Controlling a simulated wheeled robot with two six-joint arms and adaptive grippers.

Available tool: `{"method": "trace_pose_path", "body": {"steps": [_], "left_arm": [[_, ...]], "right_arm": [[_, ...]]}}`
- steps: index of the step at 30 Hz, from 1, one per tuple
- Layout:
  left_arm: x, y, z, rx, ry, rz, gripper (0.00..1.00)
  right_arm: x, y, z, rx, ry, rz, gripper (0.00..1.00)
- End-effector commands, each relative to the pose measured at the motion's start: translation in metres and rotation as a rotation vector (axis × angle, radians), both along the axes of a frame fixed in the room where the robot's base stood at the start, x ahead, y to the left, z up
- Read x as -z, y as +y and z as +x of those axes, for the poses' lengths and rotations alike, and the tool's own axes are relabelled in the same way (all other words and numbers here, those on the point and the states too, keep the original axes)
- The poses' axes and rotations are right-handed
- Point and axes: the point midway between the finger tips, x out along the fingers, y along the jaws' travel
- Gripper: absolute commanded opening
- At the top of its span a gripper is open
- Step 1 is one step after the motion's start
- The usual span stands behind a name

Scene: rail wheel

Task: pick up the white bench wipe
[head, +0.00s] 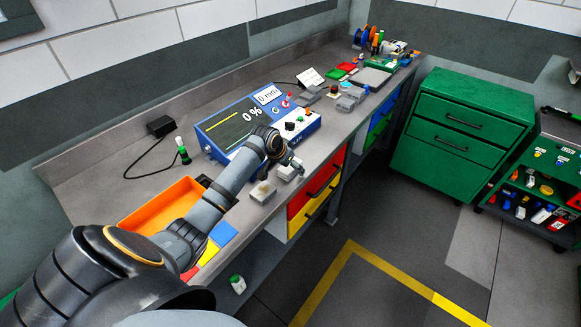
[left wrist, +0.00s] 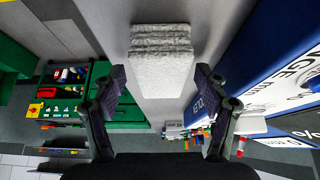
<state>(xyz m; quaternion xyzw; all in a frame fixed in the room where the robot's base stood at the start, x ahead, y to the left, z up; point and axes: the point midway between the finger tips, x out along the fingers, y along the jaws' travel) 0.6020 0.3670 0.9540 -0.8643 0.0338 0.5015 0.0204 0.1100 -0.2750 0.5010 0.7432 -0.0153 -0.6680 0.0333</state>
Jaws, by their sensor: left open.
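The white bench wipe (left wrist: 161,55) looks like a thick, folded, rough-textured pad in the left wrist view. It lies flat on the grey bench near the bench's front edge. In the head view it appears as a small pale grey block (head: 262,192) beside my left arm. My left gripper (head: 292,165) is over the bench, in front of the blue device. In the left wrist view its two fingers (left wrist: 161,82) are spread wide, with the wipe ahead between and beyond the tips. Nothing is held. My right gripper is not in view.
A blue device with a screen (head: 235,127) stands behind the gripper. An orange tray (head: 160,203) lies to the left, partly behind my arm. Small grey blocks (head: 350,100) sit farther along the bench. A green drawer cabinet (head: 460,135) stands on the right.

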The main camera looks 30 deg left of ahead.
Motion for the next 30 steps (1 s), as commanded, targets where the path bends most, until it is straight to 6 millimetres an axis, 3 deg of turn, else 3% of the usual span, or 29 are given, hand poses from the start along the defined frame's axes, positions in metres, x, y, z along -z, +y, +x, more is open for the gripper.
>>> {"method": "trace_pose_path", "body": {"steps": [6, 19, 26, 30], "left_arm": [[0.001, 0.0, 0.001, 0.0, -0.001, 0.001, 0.72], [0.001, 0.0, 0.001, 0.0, -0.001, 0.001, 0.15], [-0.002, 0.001, 0.001, 0.0, -0.002, 0.001, 0.15], [-0.024, 0.001, 0.002, 0.0, -0.007, 0.003, 0.15]], "right_arm": [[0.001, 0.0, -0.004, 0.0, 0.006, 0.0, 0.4], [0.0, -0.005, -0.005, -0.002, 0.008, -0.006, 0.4], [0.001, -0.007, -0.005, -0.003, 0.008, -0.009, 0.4], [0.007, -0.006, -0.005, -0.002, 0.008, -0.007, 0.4]]}}
